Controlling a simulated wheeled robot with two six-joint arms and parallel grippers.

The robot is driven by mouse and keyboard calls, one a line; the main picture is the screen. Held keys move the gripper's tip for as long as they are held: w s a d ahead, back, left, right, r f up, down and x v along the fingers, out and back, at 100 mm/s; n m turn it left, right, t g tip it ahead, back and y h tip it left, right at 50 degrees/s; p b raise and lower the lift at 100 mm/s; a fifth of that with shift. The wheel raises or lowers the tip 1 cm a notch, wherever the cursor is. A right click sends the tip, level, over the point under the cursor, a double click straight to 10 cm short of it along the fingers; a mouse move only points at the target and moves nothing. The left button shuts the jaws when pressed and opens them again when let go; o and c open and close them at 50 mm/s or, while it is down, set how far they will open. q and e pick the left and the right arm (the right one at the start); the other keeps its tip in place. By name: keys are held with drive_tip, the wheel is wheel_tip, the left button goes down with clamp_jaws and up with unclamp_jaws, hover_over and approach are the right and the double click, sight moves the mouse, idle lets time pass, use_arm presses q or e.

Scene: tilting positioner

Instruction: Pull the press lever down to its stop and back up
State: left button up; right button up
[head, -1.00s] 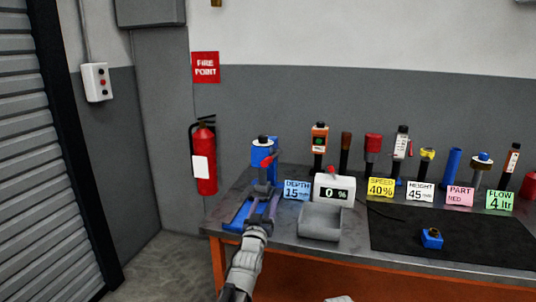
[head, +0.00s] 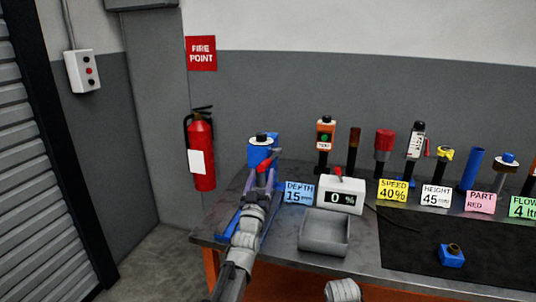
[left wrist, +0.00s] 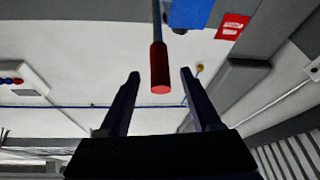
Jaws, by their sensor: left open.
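The blue press (head: 259,153) stands at the left end of the bench, with a black-and-white top cap. Its lever ends in a red grip (head: 272,157), which slants up to the right. In the left wrist view the red grip (left wrist: 159,70) shows between my two dark fingers, its end face toward the camera, with clear gaps on both sides. My left gripper (head: 264,178) is open, just in front of and below the grip, not closed on it. My forearm and gripper hide part of the press's lower frame. My right gripper is not seen.
A grey display box (head: 340,194) reading 0 % and a grey open bin (head: 324,232) stand right of the press. A blue DEPTH 15 card (head: 299,193) is close beside the press. Several tools and cards line the back; a black mat (head: 480,250) lies right.

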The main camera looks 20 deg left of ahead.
sight(266, 159)
use_arm(q)
drive_tip(key=shift+w+r, duration=0.15)
drive_tip(key=p+x, duration=0.3)
drive_tip(key=x, duration=0.4)
drive_tip(key=shift+w, duration=0.35)
clamp_jaws()
idle(0.3)
idle(0.9)
